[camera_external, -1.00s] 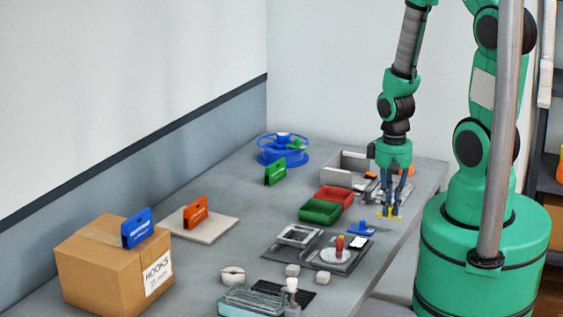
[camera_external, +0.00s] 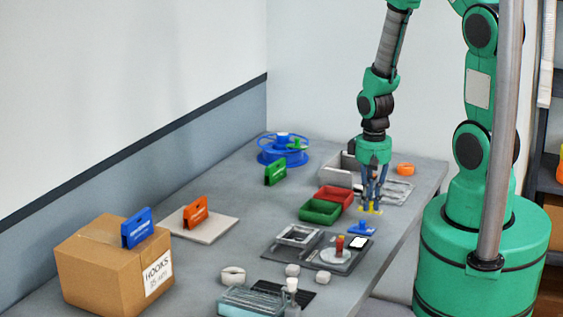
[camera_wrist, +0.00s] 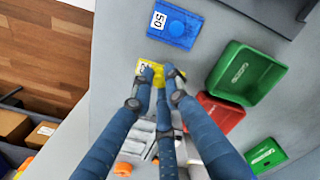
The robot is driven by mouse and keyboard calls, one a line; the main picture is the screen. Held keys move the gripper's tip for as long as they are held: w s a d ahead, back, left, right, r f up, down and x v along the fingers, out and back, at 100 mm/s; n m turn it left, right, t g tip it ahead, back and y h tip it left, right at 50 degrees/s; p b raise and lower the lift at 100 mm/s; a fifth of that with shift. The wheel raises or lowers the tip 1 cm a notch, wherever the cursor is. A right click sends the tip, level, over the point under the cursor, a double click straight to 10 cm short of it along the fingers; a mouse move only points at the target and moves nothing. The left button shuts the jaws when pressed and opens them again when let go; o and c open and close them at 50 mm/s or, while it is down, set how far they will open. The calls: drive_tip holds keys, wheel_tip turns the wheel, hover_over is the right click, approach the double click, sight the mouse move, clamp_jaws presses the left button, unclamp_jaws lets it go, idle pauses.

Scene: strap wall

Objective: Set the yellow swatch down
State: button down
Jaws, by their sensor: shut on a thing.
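My gripper (camera_external: 371,206) is shut on the yellow swatch (camera_external: 374,211), low over the right part of the grey table. In the wrist view my gripper's fingers (camera_wrist: 160,75) cover most of the yellow swatch (camera_wrist: 146,66), so only its edges show. I cannot tell whether the swatch touches the table or hangs just above it.
A green bin (camera_external: 320,212) and a red bin (camera_external: 336,194) stand left of my gripper. A dark tray (camera_external: 290,254) with small items lies nearer the camera. A grey open box (camera_external: 340,170) and an orange ring (camera_external: 405,169) are behind. The table's right edge is close.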

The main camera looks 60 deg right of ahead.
sight(371, 202)
drive_tip(key=shift+f, duration=1.45)
drive_tip(key=shift+f, duration=0.1)
drive_tip(key=c, duration=1.7)
unclamp_jaws()
drive_tip(key=shift+b, duration=0.3)
wheel_tip(371, 202, up, 12)
drive_tip(key=shift+r+p, duration=0.1)
drive_tip(key=shift+p, duration=0.95)
